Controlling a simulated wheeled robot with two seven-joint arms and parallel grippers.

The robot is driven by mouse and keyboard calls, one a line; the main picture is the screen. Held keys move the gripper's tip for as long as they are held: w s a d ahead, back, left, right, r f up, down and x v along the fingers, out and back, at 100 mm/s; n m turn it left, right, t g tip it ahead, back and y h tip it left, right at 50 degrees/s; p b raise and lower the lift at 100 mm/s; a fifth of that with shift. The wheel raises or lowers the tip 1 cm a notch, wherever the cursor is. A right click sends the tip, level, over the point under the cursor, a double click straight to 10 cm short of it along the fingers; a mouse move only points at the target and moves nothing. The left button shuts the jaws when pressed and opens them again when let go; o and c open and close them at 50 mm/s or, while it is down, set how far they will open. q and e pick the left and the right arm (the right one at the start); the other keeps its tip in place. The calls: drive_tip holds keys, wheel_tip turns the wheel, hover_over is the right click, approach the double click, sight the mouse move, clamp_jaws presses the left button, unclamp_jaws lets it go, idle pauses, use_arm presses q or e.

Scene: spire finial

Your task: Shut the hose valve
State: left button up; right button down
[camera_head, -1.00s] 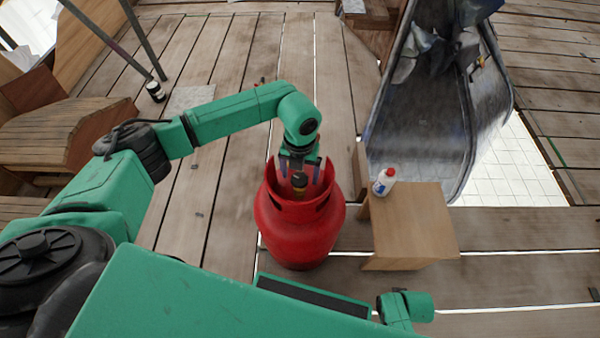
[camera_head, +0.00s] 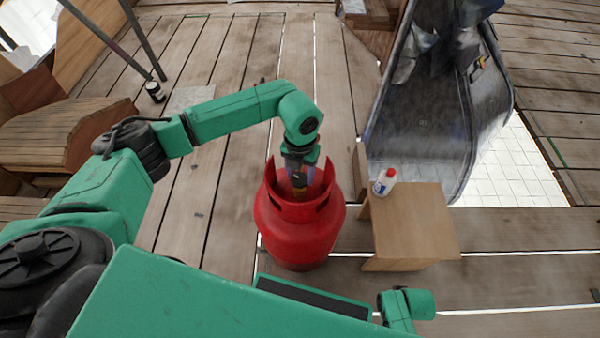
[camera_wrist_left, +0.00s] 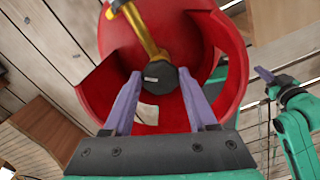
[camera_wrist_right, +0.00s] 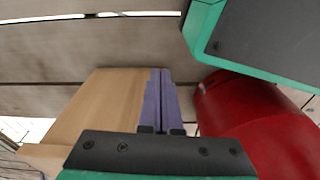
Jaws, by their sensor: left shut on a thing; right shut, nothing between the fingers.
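A red gas cylinder (camera_head: 300,240) stands upright on the plank floor, with an open collar around its top. Its valve has a black knob (camera_wrist_left: 160,78) and a yellow stem (camera_wrist_left: 138,28), inside the collar. My left gripper (camera_head: 299,180) reaches down into the collar from above. Its purple fingers (camera_wrist_left: 160,88) sit on either side of the black knob and are shut on it. In the head view, the gripper partly hides the knob. My right gripper (camera_wrist_right: 161,80) is shut and empty, pointing toward a wooden stand, with the cylinder (camera_wrist_right: 255,125) to its right in that view.
The small wooden stand (camera_head: 415,225) is close right of the cylinder, with a white bottle (camera_head: 384,182) with a red cap on it. A grey chute (camera_head: 420,125) is behind it. A dark can (camera_head: 155,91) stands at the far left. Planks left of the cylinder are clear.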

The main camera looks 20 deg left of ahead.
sight(301, 178)
use_arm(q)
drive_tip(key=shift+m, duration=0.8)
drive_tip(key=m+b, duration=0.1)
drive_tip(key=m, duration=0.2)
drive_tip(key=shift+d+m+b, duration=0.1)
drive_tip(key=shift+m+b, duration=0.25)
drive_tip(key=shift+m, duration=0.05)
drive_tip(key=m+b, duration=0.1)
drive_tip(key=m, duration=0.2)
drive_tip(key=shift+r+m+b, duration=0.1)
drive_tip(key=shift+m+b, duration=0.2)
drive_tip(key=shift+m, duration=0.8)
use_arm(e)
drive_tip(key=w+a+r, duration=0.2)
drive_tip(key=w+r, duration=0.1)
drive_tip(key=r, duration=0.4)
drive_tip(key=shift+w, duration=0.4)
drive_tip(key=shift+r, duration=0.15)
use_arm(q)
drive_tip(key=o, duration=1.4)
drive_tip(key=shift+s, duration=0.1)
drive_tip(key=shift+c, duration=0.2)
